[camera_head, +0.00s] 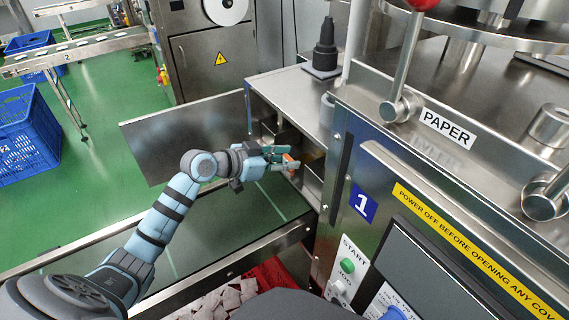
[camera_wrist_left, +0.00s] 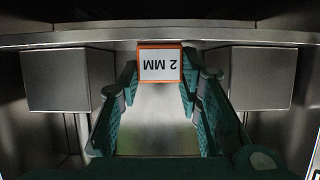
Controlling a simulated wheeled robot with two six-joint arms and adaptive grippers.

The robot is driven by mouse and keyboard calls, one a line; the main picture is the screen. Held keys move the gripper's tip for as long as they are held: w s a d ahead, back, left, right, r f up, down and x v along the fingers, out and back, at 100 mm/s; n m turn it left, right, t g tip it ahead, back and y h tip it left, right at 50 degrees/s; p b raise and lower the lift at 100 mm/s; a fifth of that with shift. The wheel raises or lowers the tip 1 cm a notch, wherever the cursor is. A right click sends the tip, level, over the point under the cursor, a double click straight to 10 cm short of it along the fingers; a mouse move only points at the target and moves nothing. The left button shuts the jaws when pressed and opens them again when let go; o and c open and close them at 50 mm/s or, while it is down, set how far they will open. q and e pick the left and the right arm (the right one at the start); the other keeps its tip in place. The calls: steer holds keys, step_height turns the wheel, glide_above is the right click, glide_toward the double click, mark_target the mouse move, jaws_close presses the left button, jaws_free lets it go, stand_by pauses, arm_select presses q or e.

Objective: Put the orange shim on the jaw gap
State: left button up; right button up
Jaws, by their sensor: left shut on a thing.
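The orange shim (camera_wrist_left: 160,64) has a white face marked "2 MM", which reads upside down in the left wrist view. My left gripper (camera_wrist_left: 160,85) is shut on it, with one green finger on each side. In the head view the orange shim (camera_head: 291,162) shows small at the tip of my left gripper (camera_head: 282,157), inside the open machine bay. Two grey metal jaw blocks stand apart in the left wrist view, the left block (camera_wrist_left: 70,79) and the right block (camera_wrist_left: 262,78). The shim is between them in the picture, near the upper metal edge; I cannot tell whether it touches anything. My right gripper is not in view.
An open metal door (camera_head: 185,137) stands left of the bay, behind my left arm. The steel machine housing (camera_head: 440,190) is close on the right. A green conveyor belt (camera_head: 205,225) runs below my arm. A red crate (camera_head: 272,275) holds teabags at the bottom.

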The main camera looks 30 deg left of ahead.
arm_select(q)
steer(key=shift+s, duration=0.1)
steer(key=o, duration=1)
steer(key=shift+r, duration=0.1)
steer(key=shift+s+a+r, duration=0.15)
steer(key=shift+s+a, duration=0.05)
steer(key=shift+s, duration=0.05)
steer(key=p+v, duration=0.3)
steer(key=v, duration=0.8)
steer(key=shift+s+a+p, duration=0.1)
steer(key=shift+s+p, duration=0.05)
steer(key=shift+p, duration=0.15)
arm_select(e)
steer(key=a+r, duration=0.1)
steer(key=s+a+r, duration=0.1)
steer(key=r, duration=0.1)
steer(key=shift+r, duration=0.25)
